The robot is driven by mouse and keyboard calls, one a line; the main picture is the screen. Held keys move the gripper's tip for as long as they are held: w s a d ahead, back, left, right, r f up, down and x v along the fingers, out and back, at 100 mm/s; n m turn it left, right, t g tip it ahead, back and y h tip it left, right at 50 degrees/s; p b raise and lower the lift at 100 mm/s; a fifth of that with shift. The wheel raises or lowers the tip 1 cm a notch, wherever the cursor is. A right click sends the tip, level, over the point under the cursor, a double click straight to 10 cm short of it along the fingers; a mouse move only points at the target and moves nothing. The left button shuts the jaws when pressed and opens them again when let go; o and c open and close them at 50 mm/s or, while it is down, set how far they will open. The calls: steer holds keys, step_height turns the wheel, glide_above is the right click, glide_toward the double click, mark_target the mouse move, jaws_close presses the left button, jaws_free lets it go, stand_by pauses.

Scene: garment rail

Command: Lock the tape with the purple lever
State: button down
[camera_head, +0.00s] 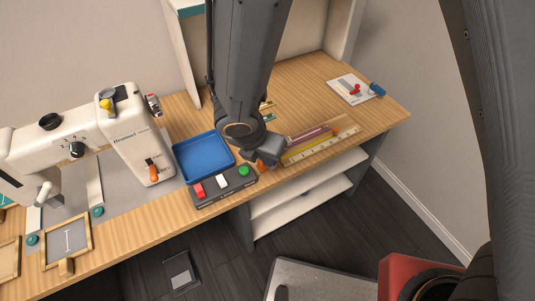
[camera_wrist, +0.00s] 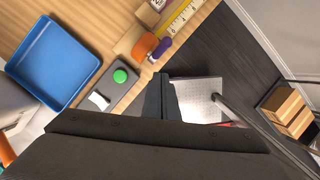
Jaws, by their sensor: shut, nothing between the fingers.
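The yellow tape (camera_head: 308,148) lies along a wooden holder with a pale ruled strip on the desk's right part. In the wrist view the tape (camera_wrist: 181,20) ends near an orange knob (camera_wrist: 146,43). The purple lever (camera_wrist: 161,48) is beside the orange knob, on the tape's wooden block. In the head view the orange knob (camera_head: 263,166) shows, but the lever is hard to make out beside my arm. My gripper (camera_head: 291,150) is shut and empty, above the desk's front edge by the tape's left end. In the wrist view my gripper (camera_wrist: 164,92) is below the lever, apart from it in the picture.
A button box (camera_head: 222,187) with red, white and green controls stands left of the tape. A blue tray (camera_head: 202,155) is behind it, and a sewing machine (camera_head: 130,135) is farther left. A white card (camera_head: 350,90) lies at the far right. White shelves (camera_head: 300,195) hang below the desk.

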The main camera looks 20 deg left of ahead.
steer(key=d+r, duration=0.3)
steer(key=r, duration=0.6)
steer(key=shift+w+r, duration=0.35)
steer(key=shift+d, duration=0.15)
steer(key=w+d+f+m+g+y+b, duration=0.1)
steer(key=d+m+b, duration=0.4)
steer(key=d+m, duration=2.3)
steer(key=shift+w+d+f+m+g+b, duration=0.15)
steer(key=shift+w+f+m+g+b, duration=0.3)
steer(key=shift+m, duration=2.45)
steer(key=shift+w+g, duration=0.15)
steer(key=shift+g, duration=0.1)
